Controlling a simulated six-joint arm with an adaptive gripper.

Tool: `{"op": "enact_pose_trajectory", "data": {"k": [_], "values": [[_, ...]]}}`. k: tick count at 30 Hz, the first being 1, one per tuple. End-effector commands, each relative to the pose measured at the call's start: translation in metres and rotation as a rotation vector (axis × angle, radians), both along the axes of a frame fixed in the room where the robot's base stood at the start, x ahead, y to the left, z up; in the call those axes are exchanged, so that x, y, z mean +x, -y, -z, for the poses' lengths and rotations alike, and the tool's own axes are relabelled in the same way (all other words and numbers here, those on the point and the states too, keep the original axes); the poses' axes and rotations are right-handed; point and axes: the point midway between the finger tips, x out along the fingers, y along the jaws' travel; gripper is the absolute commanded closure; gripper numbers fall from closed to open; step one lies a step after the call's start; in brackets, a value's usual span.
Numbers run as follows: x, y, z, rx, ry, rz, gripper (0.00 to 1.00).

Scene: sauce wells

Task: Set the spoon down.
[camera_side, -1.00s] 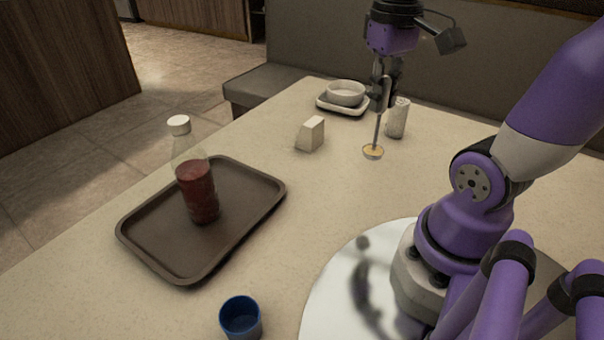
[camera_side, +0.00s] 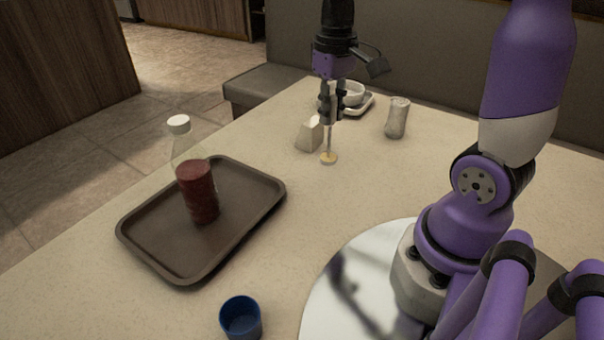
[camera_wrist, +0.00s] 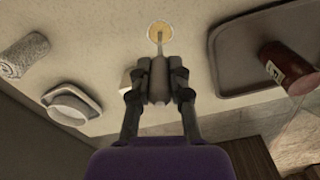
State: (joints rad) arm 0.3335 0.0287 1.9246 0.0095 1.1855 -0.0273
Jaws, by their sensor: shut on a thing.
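My gripper (camera_side: 332,108) is shut on the upright handle of a spoon (camera_side: 328,158). The spoon hangs bowl-down, and its bowl is tan or yellowish inside. In the side view the bowl is close to the tabletop, right of a small pale block; I cannot tell whether it touches. In the wrist view my gripper (camera_wrist: 160,85) holds the handle, and the spoon's bowl (camera_wrist: 159,31) shows beyond the fingertips over the bare table.
A brown tray (camera_side: 150,257) with a red sauce bottle (camera_side: 197,190) lies left. A pale block (camera_side: 309,134), a white bowl on a dish (camera_side: 358,104) and a grey-white cylinder (camera_side: 397,118) stand behind. A blue cup (camera_side: 240,320) is in front. The middle table (camera_side: 310,205) is clear.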

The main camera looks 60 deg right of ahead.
Motion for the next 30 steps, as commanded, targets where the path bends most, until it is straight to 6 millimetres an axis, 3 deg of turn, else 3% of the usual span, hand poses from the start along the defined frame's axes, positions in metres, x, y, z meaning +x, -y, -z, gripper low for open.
{"op": "enact_pose_trajectory", "data": {"k": [4,13,25,26,27,30], "values": [[0.002,0.014,0.009,0.000,-0.001,0.000,1.00],[0.002,0.014,0.047,0.002,-0.003,-0.002,1.00],[0.002,0.014,0.052,0.001,-0.001,-0.001,1.00],[0.002,0.014,0.052,0.001,0.000,-0.001,0.64],[0.002,0.014,0.052,0.001,0.000,-0.001,0.50],[0.002,0.014,0.052,0.001,0.000,-0.001,0.50]]}}
